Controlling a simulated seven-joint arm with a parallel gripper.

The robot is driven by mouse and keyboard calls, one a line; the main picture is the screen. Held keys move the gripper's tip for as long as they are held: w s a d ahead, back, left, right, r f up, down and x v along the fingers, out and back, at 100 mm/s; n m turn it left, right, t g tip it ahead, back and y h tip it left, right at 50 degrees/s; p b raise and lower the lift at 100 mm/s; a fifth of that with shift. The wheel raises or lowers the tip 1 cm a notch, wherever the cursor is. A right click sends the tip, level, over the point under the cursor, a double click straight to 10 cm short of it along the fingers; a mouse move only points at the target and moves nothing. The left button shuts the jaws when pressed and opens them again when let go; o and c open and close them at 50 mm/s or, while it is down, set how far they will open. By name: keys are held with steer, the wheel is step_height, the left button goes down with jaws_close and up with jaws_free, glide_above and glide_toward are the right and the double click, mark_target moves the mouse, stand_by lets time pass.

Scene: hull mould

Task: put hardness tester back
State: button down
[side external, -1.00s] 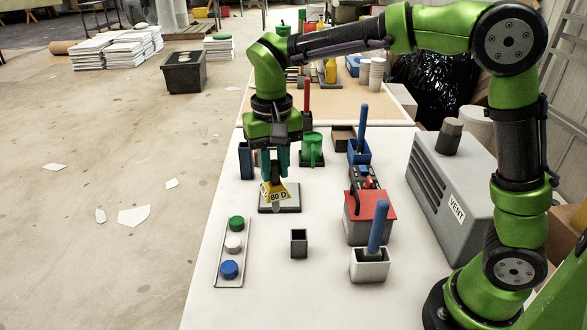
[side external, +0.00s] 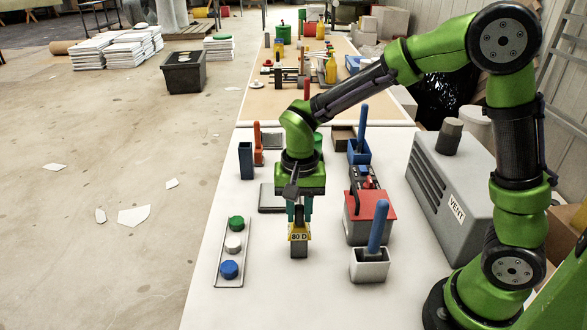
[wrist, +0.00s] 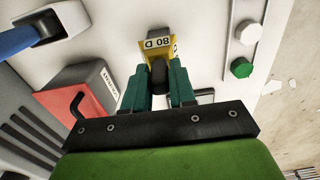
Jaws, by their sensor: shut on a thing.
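The hardness tester, with a yellow label reading "80 D" (side external: 299,236), is upright between the teal fingers of my gripper (side external: 299,212), which is shut on it. It also shows in the wrist view (wrist: 155,46), between the fingers. A flat grey block (side external: 268,198) lies behind my gripper and is partly hidden.
A white tray (side external: 223,268) with green, white and blue caps lies to the left. To the right are a red-topped box (side external: 370,206), a white cup (side external: 370,269) with a blue-handled tool, and a grey vent unit (side external: 450,185).

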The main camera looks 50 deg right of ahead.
steer(key=shift+f, duration=0.25)
steer(key=shift+f, duration=0.1)
steer(key=c, duration=0.9)
jaws_free()
step_height(320, 180, up, 12)
steer(key=shift+s+d+r+n+t+y, duration=0.4)
steer(key=shift+s+d+n+t, duration=0.65)
steer(key=shift+s, duration=1.05)
steer(key=shift+s+d+r+n+t+y, duration=0.25)
steer(key=shift+s+d+r+n+t, duration=0.4)
steer(key=shift+s+t, duration=1.1)
steer(key=shift+s+d+r+n+t+y, duration=0.35)
steer(key=shift+s+d+n+t, duration=0.5)
steer(key=shift+s, duration=1.65)
